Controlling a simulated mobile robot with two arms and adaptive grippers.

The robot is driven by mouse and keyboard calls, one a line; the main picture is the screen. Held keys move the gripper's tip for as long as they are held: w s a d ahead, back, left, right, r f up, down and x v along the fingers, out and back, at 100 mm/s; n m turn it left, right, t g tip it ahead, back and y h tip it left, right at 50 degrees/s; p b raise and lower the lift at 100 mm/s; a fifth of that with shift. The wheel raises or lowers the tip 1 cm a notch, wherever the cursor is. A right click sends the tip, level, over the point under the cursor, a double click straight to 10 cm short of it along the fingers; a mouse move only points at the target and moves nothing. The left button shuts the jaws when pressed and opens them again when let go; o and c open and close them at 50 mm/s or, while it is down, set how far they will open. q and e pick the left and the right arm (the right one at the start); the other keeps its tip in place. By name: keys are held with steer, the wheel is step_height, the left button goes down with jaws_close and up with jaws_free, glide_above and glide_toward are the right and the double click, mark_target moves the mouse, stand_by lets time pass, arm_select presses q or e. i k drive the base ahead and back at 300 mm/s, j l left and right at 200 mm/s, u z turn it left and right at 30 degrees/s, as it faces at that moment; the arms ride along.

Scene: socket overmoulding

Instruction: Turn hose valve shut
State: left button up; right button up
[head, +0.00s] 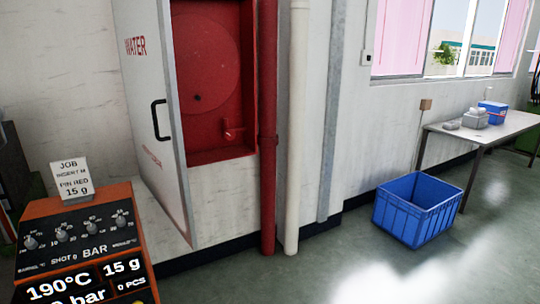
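A red hose cabinet (222,157) is set in the white wall left of centre. Its white door (150,60) stands open to the left, with a black handle. Inside is a red hose reel (208,60). A small red valve (230,132) sits low at the right inside the cabinet; it is too small to tell how its handle is set. Neither gripper shows in the head view.
A red pipe (268,130) and a white pipe (296,130) run down the wall right of the cabinet. An orange machine panel (130,215) stands at front left. A blue crate (415,212) sits on the floor near a table (480,133). The floor between is clear.

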mark_target(228, 134)
steer(key=i+l+z, duration=0.15)
steer(key=i+z, duration=0.3)
steer(key=i, duration=1.15)
steer(key=i+j+u, duration=0.1)
steer(key=i+u, duration=0.6)
steer(key=i, duration=0.2)
steer(key=i+l+u, duration=0.15)
steer(key=i+u, duration=0.2)
steer(key=i, duration=0.1)
